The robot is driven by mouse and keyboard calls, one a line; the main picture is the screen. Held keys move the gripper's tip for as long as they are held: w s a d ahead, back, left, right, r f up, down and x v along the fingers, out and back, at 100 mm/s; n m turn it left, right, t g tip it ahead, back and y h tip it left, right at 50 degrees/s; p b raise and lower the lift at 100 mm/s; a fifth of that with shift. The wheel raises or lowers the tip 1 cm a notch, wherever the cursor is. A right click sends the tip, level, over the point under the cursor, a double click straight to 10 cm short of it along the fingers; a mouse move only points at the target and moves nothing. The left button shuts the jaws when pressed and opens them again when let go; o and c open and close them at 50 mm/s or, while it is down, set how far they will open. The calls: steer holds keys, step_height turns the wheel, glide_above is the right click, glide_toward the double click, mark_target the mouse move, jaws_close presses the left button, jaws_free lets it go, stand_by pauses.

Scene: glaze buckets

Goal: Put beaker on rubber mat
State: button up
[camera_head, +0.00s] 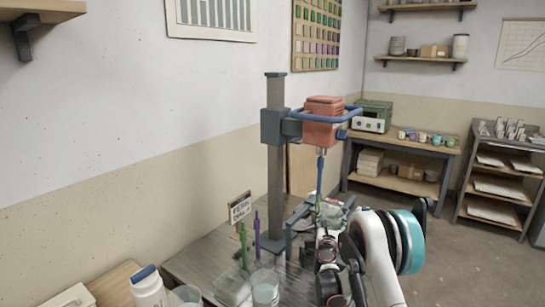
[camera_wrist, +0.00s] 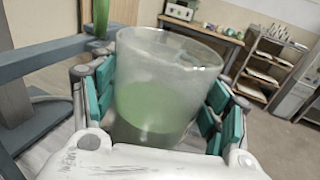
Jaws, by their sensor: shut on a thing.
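My gripper (camera_wrist: 160,105) is shut on a clear beaker (camera_wrist: 168,60) with green content; its teal pads press on the beaker's left and right sides in the wrist view. The beaker looks a little tilted in that view. In the head view my gripper (camera_head: 330,220) is at the foot of the mixer stand, and the beaker is mostly hidden there. I cannot make out a rubber mat in either view.
A mixer stand (camera_head: 275,150) with a red motor head (camera_head: 323,122) and a hanging stirrer (camera_head: 319,180) stands close by my gripper. Other beakers (camera_head: 265,288), a clear tray (camera_head: 233,287) and a white bottle (camera_head: 148,288) are at the front. A small sign (camera_head: 240,208) stands at the wall.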

steer(key=shift+s+d+r+p, duration=0.1)
steer(key=shift+d+r+p, duration=0.2)
steer(key=shift+r, duration=0.2)
steer(key=shift+d+r+p, duration=0.15)
steer(key=shift+d+r, duration=0.1)
steer(key=shift+r, duration=0.25)
steer(key=shift+s+d+r, duration=0.15)
steer(key=shift+r, duration=0.1)
steer(key=s+a+r+n+y+b, duration=0.1)
steer(key=s+r, duration=0.4)
steer(key=s, duration=0.6)
steer(key=s+a+r+n+y+b, duration=0.2)
steer(key=s+a+r+y+b, duration=0.2)
steer(key=s, duration=0.7)
steer(key=shift+a+r+n+t+y, duration=0.3)
steer(key=shift+a+r, duration=0.3)
steer(key=shift+r, duration=0.05)
